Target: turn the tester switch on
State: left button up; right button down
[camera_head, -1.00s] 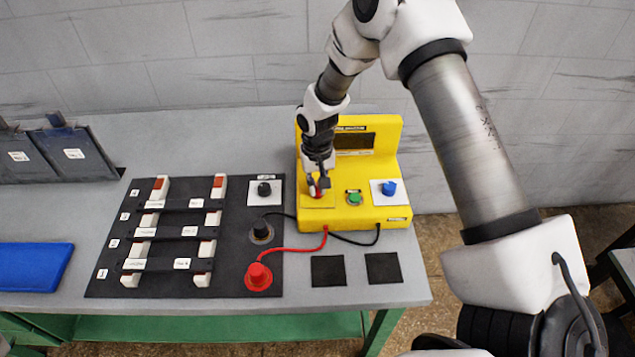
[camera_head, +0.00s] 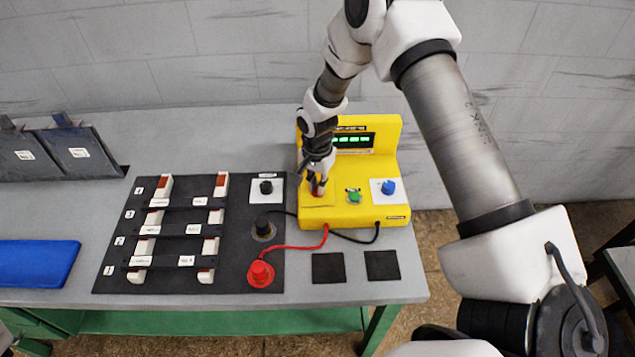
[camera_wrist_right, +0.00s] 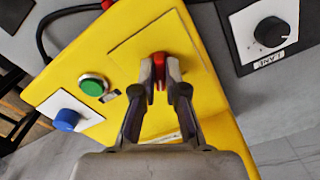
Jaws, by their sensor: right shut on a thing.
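The yellow tester (camera_head: 380,205) stands on the grey bench, and its display (camera_head: 352,140) shows lit green segments. A red switch (camera_wrist_right: 160,62) sits on the tester's left front panel. My right gripper (camera_head: 317,188) is over that panel. In the right wrist view the fingers (camera_wrist_right: 160,75) are closed on the red switch, one on each side, and hide part of it. A green button (camera_head: 354,196) and a blue knob (camera_head: 389,187) sit to the right of the switch. My left gripper is not in view.
A black board (camera_head: 120,278) with white-and-red holders and bars lies left of the tester. A red plug (camera_head: 261,273) and a black knob (camera_head: 264,227) are on its right side. Two black pads (camera_head: 328,268) lie in front. A blue mat (camera_head: 38,263) is at far left.

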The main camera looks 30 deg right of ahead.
dwell(0.4)
jog(key=c, duration=1.3)
grip_release()
jog(key=shift+o, duration=0.4)
jog(key=shift+a, duration=0.1)
jog(key=shift+r, duration=0.1)
notch_tip(320, 180, up, 12)
